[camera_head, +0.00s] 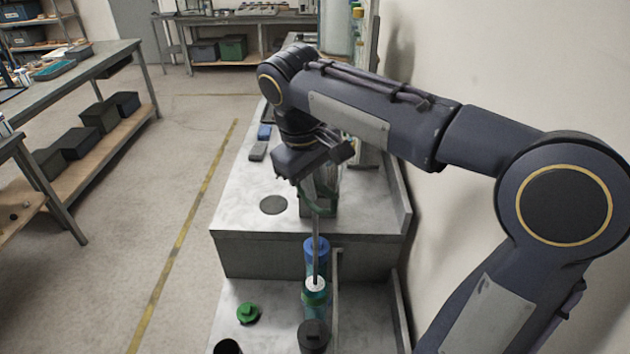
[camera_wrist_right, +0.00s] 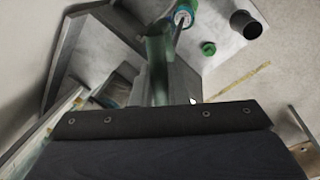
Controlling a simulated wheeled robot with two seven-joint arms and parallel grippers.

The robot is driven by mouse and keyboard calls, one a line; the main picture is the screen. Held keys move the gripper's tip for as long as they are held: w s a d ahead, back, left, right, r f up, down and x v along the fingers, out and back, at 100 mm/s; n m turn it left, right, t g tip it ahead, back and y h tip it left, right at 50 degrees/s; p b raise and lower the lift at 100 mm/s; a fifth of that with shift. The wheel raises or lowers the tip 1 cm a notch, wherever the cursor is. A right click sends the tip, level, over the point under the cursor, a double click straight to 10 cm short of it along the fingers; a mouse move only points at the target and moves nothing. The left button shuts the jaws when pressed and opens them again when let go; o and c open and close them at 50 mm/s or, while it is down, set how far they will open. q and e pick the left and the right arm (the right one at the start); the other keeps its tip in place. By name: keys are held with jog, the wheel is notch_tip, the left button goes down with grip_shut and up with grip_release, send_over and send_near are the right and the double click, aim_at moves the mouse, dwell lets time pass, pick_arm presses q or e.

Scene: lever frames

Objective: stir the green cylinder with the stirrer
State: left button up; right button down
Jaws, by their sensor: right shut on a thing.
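The green cylinder (camera_head: 315,297) stands upright on the lower bench level, with white contents or a pale opening at its top. It also shows in the wrist view (camera_wrist_right: 184,17). My right gripper (camera_head: 318,188) is shut on the stirrer (camera_head: 316,245), above and behind the cylinder. The stirrer's thin grey rod hangs nearly upright, and its lower end meets the cylinder's pale top; I cannot see how deep it reaches. The stirrer's green upper part shows in the wrist view (camera_wrist_right: 158,62). My left gripper is not in view.
A blue cylinder (camera_head: 316,253) stands just behind the green one, and a dark cylinder (camera_head: 313,336) just in front. A green lid (camera_head: 248,313) lies to the left. A raised bench step (camera_head: 245,215) is behind, and a wall is at the right.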

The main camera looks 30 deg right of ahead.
aim_at(313, 207)
jog(key=shift+f+b, duration=2.2)
jog(key=shift+f, duration=1.3)
notch_tip(313, 207, down, 7)
jog(key=b, duration=0.5)
jog(key=shift+f, duration=0.2)
jog(key=shift+f+b, duration=2.65)
jog(key=shift+f, duration=1.15)
jog(key=shift+r, duration=0.15)
notch_tip(313, 207, up, 7)
jog(key=p, duration=0.7)
jog(key=shift+r, duration=0.15)
